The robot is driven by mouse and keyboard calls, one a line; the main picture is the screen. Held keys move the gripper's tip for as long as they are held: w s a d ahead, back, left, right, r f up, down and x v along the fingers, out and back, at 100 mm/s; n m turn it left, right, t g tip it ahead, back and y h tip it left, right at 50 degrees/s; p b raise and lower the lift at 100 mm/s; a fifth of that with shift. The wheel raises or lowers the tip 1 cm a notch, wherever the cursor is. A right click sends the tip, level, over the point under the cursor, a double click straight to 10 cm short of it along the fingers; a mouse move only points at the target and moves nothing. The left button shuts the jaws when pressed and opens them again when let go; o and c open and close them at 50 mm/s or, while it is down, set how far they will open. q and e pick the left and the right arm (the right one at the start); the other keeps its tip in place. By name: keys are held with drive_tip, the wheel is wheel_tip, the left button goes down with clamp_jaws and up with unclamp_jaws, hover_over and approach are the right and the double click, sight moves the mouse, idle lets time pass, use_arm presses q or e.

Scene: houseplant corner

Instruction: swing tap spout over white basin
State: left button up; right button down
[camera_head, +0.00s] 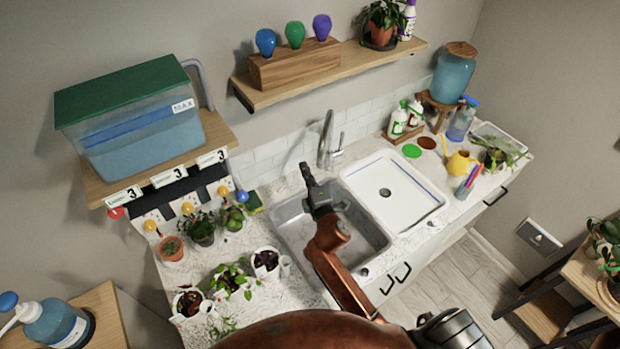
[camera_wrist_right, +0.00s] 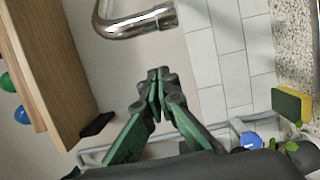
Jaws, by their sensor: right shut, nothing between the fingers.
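The chrome tap (camera_head: 327,138) stands behind the sink, near where the grey and white basins meet. Its spout does not reach over the middle of the white basin (camera_head: 388,187); the exact direction of its tip is hard to tell. The grey steel basin (camera_head: 287,225) is left of the white one. My right gripper (camera_head: 305,167) is shut and empty, above the back of the grey basin and left of the tap. In the right wrist view its closed fingers (camera_wrist_right: 154,82) are apart from the curved chrome spout (camera_wrist_right: 136,24). My left gripper is not in view.
A wooden shelf (camera_head: 340,72) hangs above the tap. Potted plants (camera_head: 202,228) and a blue water tank (camera_head: 150,140) stand to the left. Soap bottles (camera_head: 398,120) and a yellow watering can (camera_head: 458,163) stand right of the tap. The white basin is empty.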

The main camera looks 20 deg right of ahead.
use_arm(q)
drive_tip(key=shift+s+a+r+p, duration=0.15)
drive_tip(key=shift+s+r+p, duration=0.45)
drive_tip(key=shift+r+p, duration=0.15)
use_arm(e)
drive_tip(key=d, duration=0.3)
drive_tip(key=shift+w+d, duration=0.2)
drive_tip(key=shift+d, duration=0.2)
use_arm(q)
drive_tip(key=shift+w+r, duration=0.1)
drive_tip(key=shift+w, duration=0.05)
use_arm(e)
drive_tip(key=shift+s+d, duration=0.1)
